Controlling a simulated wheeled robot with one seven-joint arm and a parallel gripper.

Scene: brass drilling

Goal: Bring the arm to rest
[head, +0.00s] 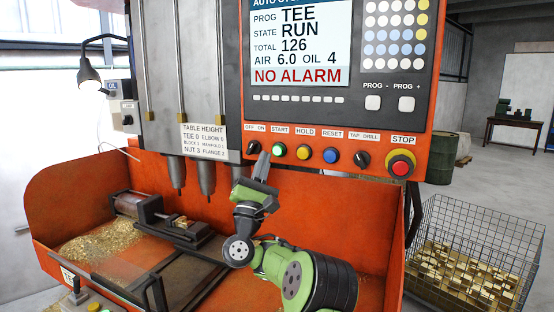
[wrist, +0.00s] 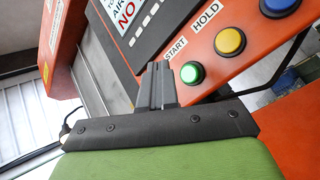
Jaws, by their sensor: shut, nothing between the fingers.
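My gripper (head: 263,166) is raised in front of the orange control panel (head: 350,138), with its fingers shut and empty. In the head view its tip is just left of and below the green START button (head: 280,149). In the wrist view my gripper (wrist: 157,80) points up toward the panel, and the lit green START button (wrist: 190,73) is just right of the fingers. I cannot tell whether the fingertips touch the panel. My green arm is bent in front of the machine's orange tray wall.
The screen (head: 297,45) reads RUN and NO ALARM. Drill spindles (head: 207,178) hang left of my gripper above a vise (head: 180,232) and brass chips (head: 100,243). A wire basket of brass parts (head: 470,270) stands at right. The red STOP button (head: 400,168) is at the panel's right end.

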